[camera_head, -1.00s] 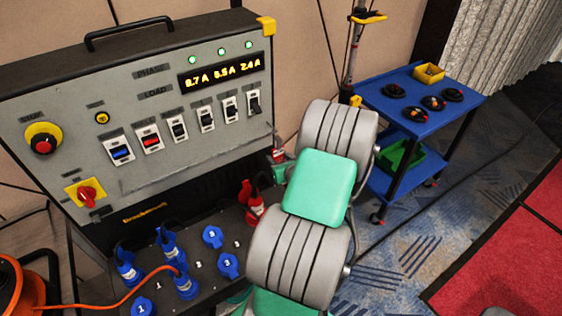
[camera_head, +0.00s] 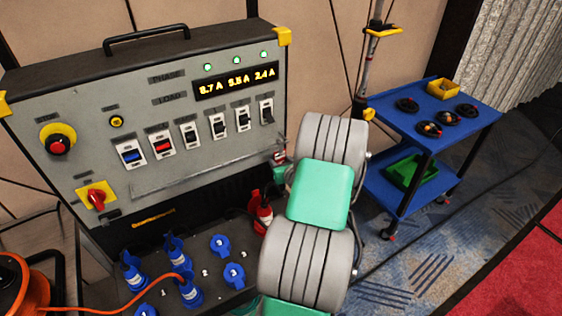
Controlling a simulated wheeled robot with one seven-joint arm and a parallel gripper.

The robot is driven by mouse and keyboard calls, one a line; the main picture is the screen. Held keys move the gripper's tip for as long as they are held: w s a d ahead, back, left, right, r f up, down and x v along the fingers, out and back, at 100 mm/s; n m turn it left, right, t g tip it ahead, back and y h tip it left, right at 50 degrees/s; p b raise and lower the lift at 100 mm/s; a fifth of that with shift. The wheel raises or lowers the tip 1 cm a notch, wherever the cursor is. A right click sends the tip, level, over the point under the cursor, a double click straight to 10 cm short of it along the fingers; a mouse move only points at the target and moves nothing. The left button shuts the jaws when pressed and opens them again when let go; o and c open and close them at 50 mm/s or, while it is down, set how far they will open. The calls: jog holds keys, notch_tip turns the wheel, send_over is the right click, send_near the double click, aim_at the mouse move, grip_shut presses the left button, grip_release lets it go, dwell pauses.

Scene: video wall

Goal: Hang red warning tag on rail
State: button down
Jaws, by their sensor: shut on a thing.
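The rail (camera_head: 205,174) is a thin grey bar along the front of the grey panel, below the row of switches. My gripper (camera_head: 281,170) is mostly hidden behind my grey and green arm, by the rail's right end. A small patch of red at it seems to be the red warning tag (camera_head: 281,156), held in the shut jaws. Most of the tag is hidden, and I cannot tell whether it touches the rail.
The panel (camera_head: 75,120) carries a red stop button and a red rotary switch. Blue plugs (camera_head: 190,290) and a red plug (camera_head: 263,216) stand in sockets below. A blue cart (camera_head: 410,128) stands at the right, with patterned carpet before it.

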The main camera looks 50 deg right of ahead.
jog(key=c, duration=0.7)
grip_release()
jog(key=shift+c, duration=0.2)
jog(key=shift+s+r, duration=0.1)
